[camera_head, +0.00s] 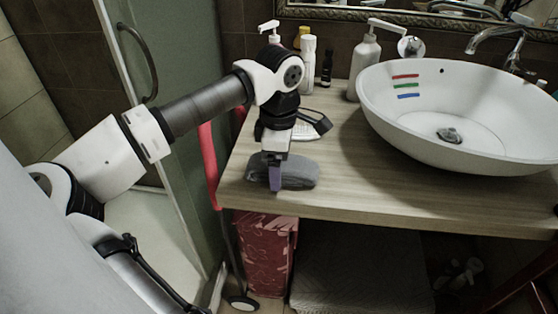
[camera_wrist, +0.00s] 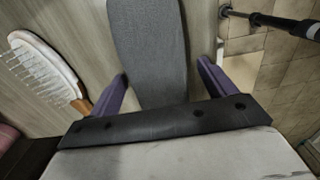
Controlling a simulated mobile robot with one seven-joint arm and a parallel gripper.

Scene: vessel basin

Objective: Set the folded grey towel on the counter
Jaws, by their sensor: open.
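The folded grey towel (camera_head: 303,173) lies on the wooden counter (camera_head: 350,190), near its front left corner. In the wrist view the towel (camera_wrist: 150,45) is a long grey shape with a rounded end out of sight under my gripper's black mount. My gripper (camera_head: 275,180) points down at the towel in the head view and covers part of it. In the wrist view my gripper (camera_wrist: 163,78) is open, with one purple finger on each side of the towel. A gap shows between the towel and the right finger; I cannot tell whether either finger touches it.
A white hairbrush (camera_wrist: 45,70) lies left of the towel in the wrist view. Bottles, including a white pump bottle (camera_head: 365,68), stand along the back. The white basin (camera_head: 450,140) fills the counter's right. Bare wood lies between towel and basin. A glass shower door (camera_head: 178,60) is left.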

